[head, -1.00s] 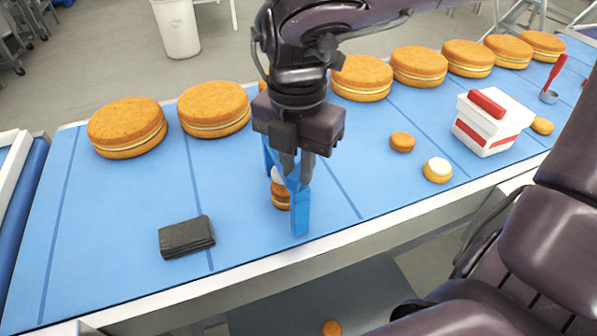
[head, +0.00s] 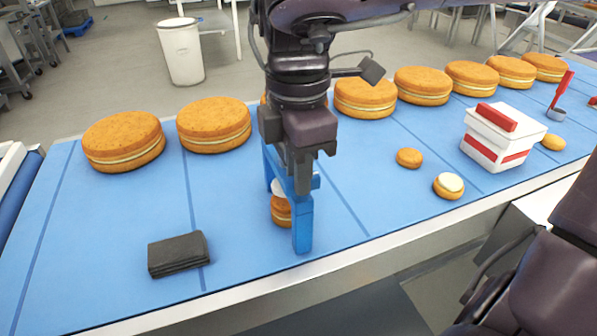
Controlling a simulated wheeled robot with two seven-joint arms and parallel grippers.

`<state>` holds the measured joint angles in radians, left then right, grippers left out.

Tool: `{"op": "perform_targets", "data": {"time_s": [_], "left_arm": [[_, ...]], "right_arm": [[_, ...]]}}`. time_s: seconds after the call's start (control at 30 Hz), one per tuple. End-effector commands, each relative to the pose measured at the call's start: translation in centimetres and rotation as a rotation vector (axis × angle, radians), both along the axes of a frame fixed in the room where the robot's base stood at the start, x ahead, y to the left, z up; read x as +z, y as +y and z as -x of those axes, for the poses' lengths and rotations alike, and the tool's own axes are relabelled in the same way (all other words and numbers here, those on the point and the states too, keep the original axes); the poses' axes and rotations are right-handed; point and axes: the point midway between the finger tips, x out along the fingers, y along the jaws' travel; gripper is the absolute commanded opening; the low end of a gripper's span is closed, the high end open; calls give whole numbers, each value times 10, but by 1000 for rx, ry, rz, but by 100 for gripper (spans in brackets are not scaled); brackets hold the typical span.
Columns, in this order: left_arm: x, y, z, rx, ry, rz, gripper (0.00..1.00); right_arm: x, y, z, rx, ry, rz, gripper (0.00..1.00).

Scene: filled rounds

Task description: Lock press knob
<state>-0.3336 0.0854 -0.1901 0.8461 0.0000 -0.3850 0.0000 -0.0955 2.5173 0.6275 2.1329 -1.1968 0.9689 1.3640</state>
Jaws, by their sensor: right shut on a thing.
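A small blue press (head: 302,225) stands on the blue belt near its front edge. A small orange filled round (head: 281,212) is in it, partly hidden by its front post, with a white round part (head: 279,188) just above. My right gripper (head: 302,180) points down at the top of the press, its fingers closed there. The knob is hidden by the fingers, so its position cannot be seen. My left gripper is not in view.
Large filled rounds (head: 214,125) line the back of the belt. A dark folded pad (head: 178,254) lies front left. Right are a small orange round (head: 409,158), a cream-topped round (head: 448,186), a white-and-red box (head: 492,150) and a red-handled scoop (head: 560,95).

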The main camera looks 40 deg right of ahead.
Motion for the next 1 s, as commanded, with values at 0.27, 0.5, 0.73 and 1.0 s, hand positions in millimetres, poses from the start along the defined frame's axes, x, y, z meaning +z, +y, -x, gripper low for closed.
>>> {"op": "perform_targets", "data": {"time_s": [0.27, 0.5, 0.73, 1.0], "left_arm": [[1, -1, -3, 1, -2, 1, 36], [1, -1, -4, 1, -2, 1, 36], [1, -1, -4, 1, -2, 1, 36], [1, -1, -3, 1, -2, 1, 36]], "right_arm": [[0, 0, 0, -22, -1, 0, 0], [1, 0, 0, -22, -1, 0, 0], [0, 0, 0, -21, -1, 0, 40], [3, 0, 0, -19, -1, 0, 40]]}}
